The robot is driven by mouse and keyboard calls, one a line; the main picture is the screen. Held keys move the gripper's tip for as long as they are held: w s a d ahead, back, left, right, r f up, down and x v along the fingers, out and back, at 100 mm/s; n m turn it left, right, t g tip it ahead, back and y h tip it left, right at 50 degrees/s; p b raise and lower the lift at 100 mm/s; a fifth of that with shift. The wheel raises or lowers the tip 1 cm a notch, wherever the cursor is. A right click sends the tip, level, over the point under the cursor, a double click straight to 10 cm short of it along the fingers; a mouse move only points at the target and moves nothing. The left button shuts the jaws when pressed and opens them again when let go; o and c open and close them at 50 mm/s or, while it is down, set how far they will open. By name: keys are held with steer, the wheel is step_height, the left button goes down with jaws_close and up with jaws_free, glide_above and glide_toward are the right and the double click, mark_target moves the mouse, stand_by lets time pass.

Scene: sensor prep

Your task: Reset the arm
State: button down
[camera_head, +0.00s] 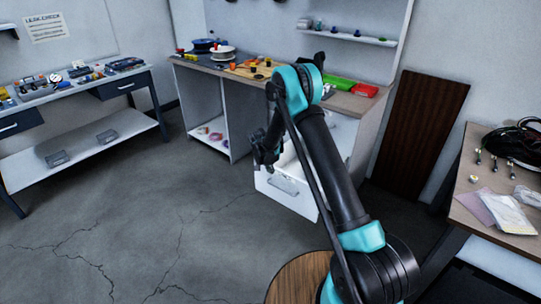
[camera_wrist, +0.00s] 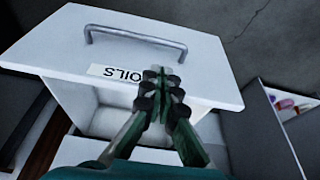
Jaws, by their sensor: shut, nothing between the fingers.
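My gripper (camera_head: 266,160) hangs from my raised arm in the head view, close to an open white drawer (camera_head: 287,193) of the back workbench. In the wrist view my gripper (camera_wrist: 160,90) is shut, with its fingertips together and nothing between them. Behind the fingers is the white drawer front (camera_wrist: 205,72), with a grey bar handle and a label that seems to read "OILS" upside down. I cannot tell whether the fingers touch the drawer. My arm hides part of the drawer and bench in the head view.
The back workbench (camera_head: 345,98) holds spools, small parts, and green and red bins. A dark wooden board (camera_head: 418,135) leans on the wall to its right. A side table (camera_head: 480,208) at right carries cables and packets. Another bench (camera_head: 85,148) stands at left. The floor at left is clear.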

steer(key=s+d+r+n+y, duration=0.1)
steer(key=s+d+r+n, duration=0.1)
steer(key=s+d+r, duration=0.65)
steer(key=s+d+r+n, duration=0.1)
steer(key=s+d+r, duration=0.5)
steer(key=r, duration=0.5)
steer(key=s+d+r+n, duration=0.1)
steer(key=s+d, duration=0.3)
steer(key=s, duration=0.9)
steer(key=s+d+r+n+t+y, duration=0.1)
steer(key=s+d+n, duration=0.2)
steer(key=s, duration=1.1)
steer(key=shift+d, duration=0.45)
steer(key=shift+r, duration=0.1)
